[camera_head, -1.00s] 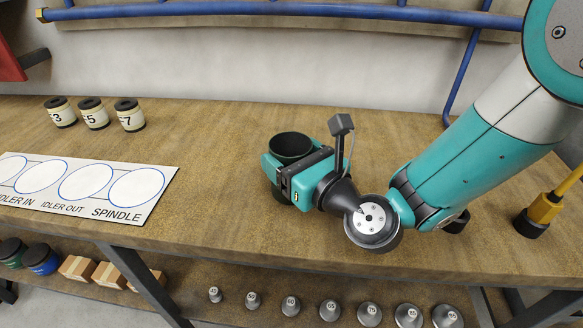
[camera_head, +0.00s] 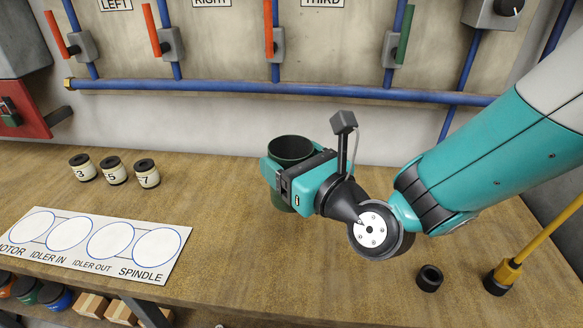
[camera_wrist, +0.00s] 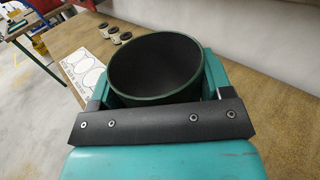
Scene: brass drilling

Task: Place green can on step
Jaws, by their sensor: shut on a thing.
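The green can (camera_head: 291,149) is a dark green, open-topped cylinder, upright and empty inside as far as I see. My gripper (camera_head: 284,172) is shut on it, with a teal finger on either side. In the head view the can's lower part shows below the fingers, over the wooden bench; I cannot tell whether it touches the bench top. In the wrist view the can's round dark mouth (camera_wrist: 155,68) fills the middle, between the fingers. No step is recognisable in these views.
A white board with circles (camera_head: 95,245) lies at the left of the bench (camera_head: 240,270). Several numbered jars (camera_head: 114,171) stand behind it. A black ring (camera_head: 430,278) and a yellow-handled tool (camera_head: 505,275) stand at the right. Blue pipes (camera_head: 280,88) and levers line the wall.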

